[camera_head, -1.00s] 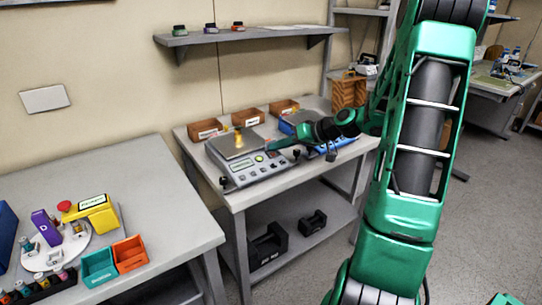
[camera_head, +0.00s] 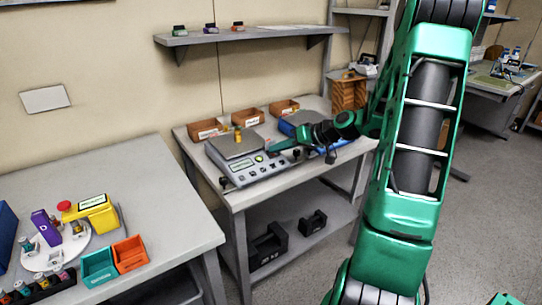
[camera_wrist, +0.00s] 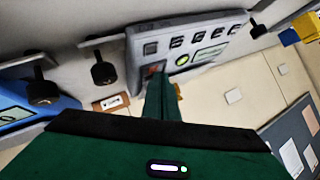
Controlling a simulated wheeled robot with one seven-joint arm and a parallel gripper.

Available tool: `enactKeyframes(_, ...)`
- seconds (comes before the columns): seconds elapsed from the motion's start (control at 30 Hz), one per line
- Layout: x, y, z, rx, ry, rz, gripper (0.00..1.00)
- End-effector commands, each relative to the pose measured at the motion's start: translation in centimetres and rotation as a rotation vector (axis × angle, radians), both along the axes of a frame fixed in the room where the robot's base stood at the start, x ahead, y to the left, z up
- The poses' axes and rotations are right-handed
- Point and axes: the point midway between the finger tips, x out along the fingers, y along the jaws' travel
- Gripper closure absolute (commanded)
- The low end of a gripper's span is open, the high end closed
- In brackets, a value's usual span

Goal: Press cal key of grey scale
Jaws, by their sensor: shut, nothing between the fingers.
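The grey scale (camera_head: 262,168) stands on the middle bench, with a small amber weight (camera_head: 238,135) on its pan. In the wrist view its front panel (camera_wrist: 215,72) carries a row of dark keys, a display, a round green key (camera_wrist: 182,61) and a reddish key (camera_wrist: 153,70). The key labels are too small to read. My gripper (camera_head: 272,148) is shut and empty, at the right end of the scale's panel. In the wrist view my gripper (camera_wrist: 158,80) has its tips beside the reddish key and partly over it. I cannot tell whether they touch it.
A blue scale (camera_head: 340,137) is right of the grey one, partly behind my arm. Cardboard bins (camera_head: 207,129) line the bench's back. A wall shelf (camera_head: 250,35) hangs above. The left table (camera_head: 150,195) holds a round tray, a yellow device and small bins.

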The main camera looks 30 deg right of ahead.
Motion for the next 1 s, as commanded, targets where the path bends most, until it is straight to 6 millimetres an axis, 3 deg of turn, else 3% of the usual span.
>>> enactKeyframes(0.73,0.11,0.00,-0.46,0.000,0.000,0.000,1.00)
enactKeyframes(1.0,-0.08,0.00,0.40,-0.001,-0.002,0.001,1.00)
